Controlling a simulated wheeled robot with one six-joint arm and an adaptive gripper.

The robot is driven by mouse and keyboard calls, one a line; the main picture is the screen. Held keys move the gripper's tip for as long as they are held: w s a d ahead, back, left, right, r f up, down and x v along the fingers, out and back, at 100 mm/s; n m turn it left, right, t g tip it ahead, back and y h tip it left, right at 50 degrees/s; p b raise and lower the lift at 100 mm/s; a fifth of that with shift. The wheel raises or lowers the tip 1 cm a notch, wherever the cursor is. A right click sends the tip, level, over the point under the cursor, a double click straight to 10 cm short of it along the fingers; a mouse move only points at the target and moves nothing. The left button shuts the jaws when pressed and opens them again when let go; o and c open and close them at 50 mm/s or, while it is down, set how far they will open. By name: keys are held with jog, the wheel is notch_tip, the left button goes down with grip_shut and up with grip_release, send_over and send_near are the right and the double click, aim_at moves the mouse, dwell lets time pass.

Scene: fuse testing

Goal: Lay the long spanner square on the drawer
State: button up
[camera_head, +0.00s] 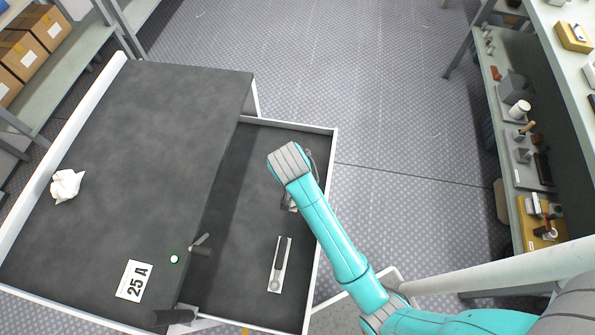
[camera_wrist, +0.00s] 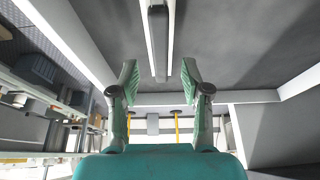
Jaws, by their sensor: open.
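A long, narrow pale and dark tool, apparently the long spanner (camera_head: 280,264), lies lengthwise and slightly tilted in the open drawer (camera_head: 245,210). In the wrist view a long dark bar with pale edges, apparently the same tool (camera_wrist: 158,40), runs down from the top, its near end between my fingers in the picture. My gripper (camera_wrist: 146,68) is open, with two green-padded fingers apart and nothing held. In the head view it is mostly hidden under my wrist, over the drawer's right side beyond the tool. Whether the fingers touch anything cannot be told.
The dark worktop (camera_head: 130,130) left of the drawer bears a crumpled white cloth (camera_head: 67,185), a "25 A" card (camera_head: 134,280) and a small pale green round item (camera_head: 174,259). Shelving (camera_head: 520,150) stands right, cardboard boxes (camera_head: 22,52) left. The drawer's left part is bare.

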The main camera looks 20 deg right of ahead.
jog(key=v, duration=0.7)
jog(key=shift+r, duration=0.25)
